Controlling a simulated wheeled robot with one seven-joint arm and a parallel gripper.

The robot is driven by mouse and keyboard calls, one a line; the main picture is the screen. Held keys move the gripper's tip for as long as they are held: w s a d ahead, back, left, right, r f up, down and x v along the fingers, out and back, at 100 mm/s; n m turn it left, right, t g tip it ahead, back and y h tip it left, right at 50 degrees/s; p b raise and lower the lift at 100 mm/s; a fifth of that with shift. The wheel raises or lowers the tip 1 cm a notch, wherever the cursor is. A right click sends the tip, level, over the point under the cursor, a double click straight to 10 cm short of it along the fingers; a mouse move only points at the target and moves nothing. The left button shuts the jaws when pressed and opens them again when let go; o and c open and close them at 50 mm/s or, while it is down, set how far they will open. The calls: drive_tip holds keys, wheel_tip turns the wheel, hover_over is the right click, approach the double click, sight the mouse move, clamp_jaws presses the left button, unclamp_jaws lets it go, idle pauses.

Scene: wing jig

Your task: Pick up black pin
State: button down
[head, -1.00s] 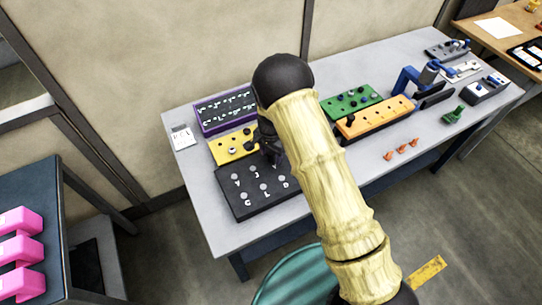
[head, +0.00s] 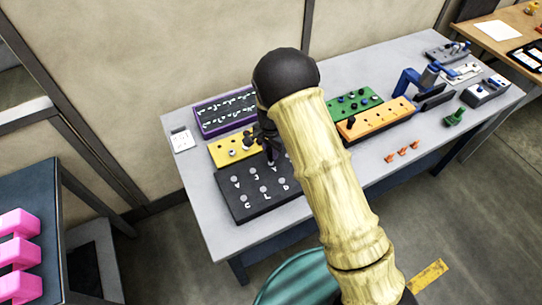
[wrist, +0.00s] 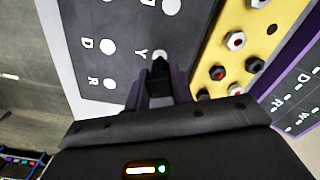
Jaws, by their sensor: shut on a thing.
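My gripper (wrist: 161,92) is shut on a black pin (wrist: 160,72), whose dark pointed end shows between the fingers in the wrist view. In the head view my gripper (head: 269,150) is over the back part of the black lettered board (head: 232,205), next to the yellow block. The wrist view shows this lettered board (wrist: 103,65) beyond the pin. I cannot tell whether the pin touches the board. The pin's other end is hidden by the fingers.
The yellow block (head: 222,157) with pegs lies behind the board, and a purple-framed lettered panel (head: 201,128) behind that. Green (head: 333,107) and orange (head: 383,124) blocks stand to the right. Small orange parts (head: 402,152) lie near the front edge.

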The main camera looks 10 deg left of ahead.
sight(271, 149)
wheel_tip(271, 149, up, 7)
drive_tip(key=shift+b, duration=0.8)
idle(0.6)
